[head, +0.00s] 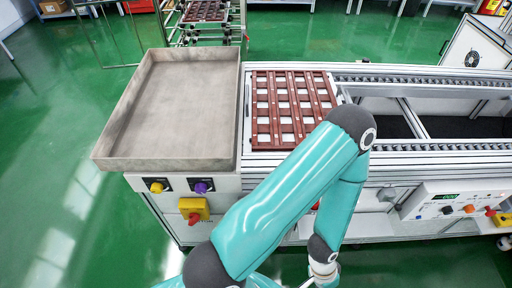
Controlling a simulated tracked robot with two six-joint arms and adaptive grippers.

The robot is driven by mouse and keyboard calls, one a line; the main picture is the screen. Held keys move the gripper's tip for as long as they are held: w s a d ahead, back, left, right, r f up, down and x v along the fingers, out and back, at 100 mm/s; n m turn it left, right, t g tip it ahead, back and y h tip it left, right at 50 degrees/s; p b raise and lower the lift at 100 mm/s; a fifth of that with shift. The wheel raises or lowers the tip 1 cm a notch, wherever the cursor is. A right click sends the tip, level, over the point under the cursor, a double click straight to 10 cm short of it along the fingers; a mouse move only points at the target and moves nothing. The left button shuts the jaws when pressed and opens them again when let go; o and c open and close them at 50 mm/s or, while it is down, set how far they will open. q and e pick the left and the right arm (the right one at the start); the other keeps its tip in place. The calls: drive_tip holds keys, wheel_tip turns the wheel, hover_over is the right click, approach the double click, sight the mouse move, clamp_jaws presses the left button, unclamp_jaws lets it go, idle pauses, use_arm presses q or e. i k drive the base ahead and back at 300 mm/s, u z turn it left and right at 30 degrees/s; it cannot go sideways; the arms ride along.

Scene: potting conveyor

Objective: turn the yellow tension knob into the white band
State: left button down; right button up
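The yellow tension knob (156,187) is on a dark plate on the white front panel, below the front edge of the grey tray. The marks around it, including any white band, are too small to make out. One teal arm of mine rises from the bottom, bends at an elbow right of centre and drops to the lower edge. I take it as my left arm. Its wrist is at the bottom edge, well right of the knob, and its fingers are mostly cut off. My other gripper is not in view.
A purple knob (202,187) sits just right of the yellow one. A yellow box with a red button (194,210) is below them. An empty grey tray (115,163) and a brown slotted rack (262,128) lie above. A control panel (458,202) is at right.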

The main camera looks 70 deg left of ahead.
sight(157, 188)
drive_tip(key=u, duration=0.2)
drive_tip(key=i, duration=0.25)
drive_tip(key=u, duration=2.9)
drive_tip(key=k, duration=0.95)
drive_tip(key=u, duration=0.2)
drive_tip(key=i, duration=0.95)
drive_tip(key=z, duration=0.25)
drive_tip(key=k, duration=0.3)
drive_tip(key=u, duration=0.1)
